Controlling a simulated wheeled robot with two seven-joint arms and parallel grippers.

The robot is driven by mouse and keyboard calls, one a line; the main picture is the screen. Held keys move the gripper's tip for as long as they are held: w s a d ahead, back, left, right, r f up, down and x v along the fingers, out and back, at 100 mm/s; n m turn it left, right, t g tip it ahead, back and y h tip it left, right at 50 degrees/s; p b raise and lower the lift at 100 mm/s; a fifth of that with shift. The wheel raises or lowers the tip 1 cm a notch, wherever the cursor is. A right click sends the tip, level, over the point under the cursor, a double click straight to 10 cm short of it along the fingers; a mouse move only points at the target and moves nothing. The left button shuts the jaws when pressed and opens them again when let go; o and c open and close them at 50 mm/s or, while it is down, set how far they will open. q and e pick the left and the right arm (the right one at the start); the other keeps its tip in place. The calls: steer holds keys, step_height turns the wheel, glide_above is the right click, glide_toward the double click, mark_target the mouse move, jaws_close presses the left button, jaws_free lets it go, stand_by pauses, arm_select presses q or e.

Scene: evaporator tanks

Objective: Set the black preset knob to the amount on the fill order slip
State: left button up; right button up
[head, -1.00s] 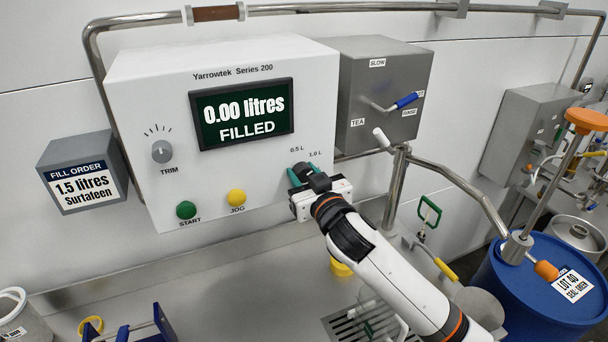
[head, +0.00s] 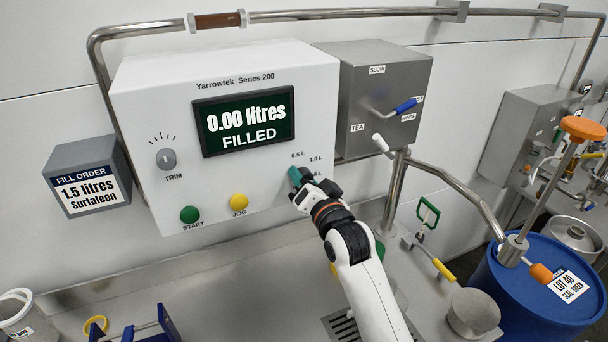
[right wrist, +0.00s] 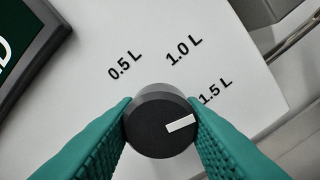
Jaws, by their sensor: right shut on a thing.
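The black preset knob (right wrist: 150,135) is between the teal fingers of my right gripper (right wrist: 160,130), which is shut on it. Its white pointer points right and slightly up, toward the 1.5 L mark (right wrist: 217,92). The 0.5 L and 1.0 L marks lie further left. In the head view my right gripper (head: 300,178) is at the lower right of the white panel (head: 150,110) and hides the knob. The fill order slip (head: 88,188) reads 1.5 litres Surtafeen. The display (head: 243,120) reads 0.00 litres FILLED. My left gripper is not in view.
The green START button (head: 190,214), yellow JOG button (head: 238,202) and TRIM knob (head: 166,158) are left of my right gripper. A grey valve box (head: 385,80) with levers is on its right. A blue drum (head: 530,285) stands at the far right.

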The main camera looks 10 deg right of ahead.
steer(key=shift+r+m+p, duration=0.15)
steer(key=shift+m+p, duration=0.5)
steer(key=shift+m, duration=0.65)
steer(key=o, duration=1)
steer(key=s+b, duration=0.1)
steer(key=s, duration=0.3)
steer(key=s+d+b, duration=0.1)
steer(key=s, duration=0.3)
steer(key=s+d, duration=0.1)
steer(key=s, duration=0.3)
steer(key=shift+d+b, duration=0.2)
steer(key=shift+b, duration=0.2)
steer(key=shift+w, duration=0.1)
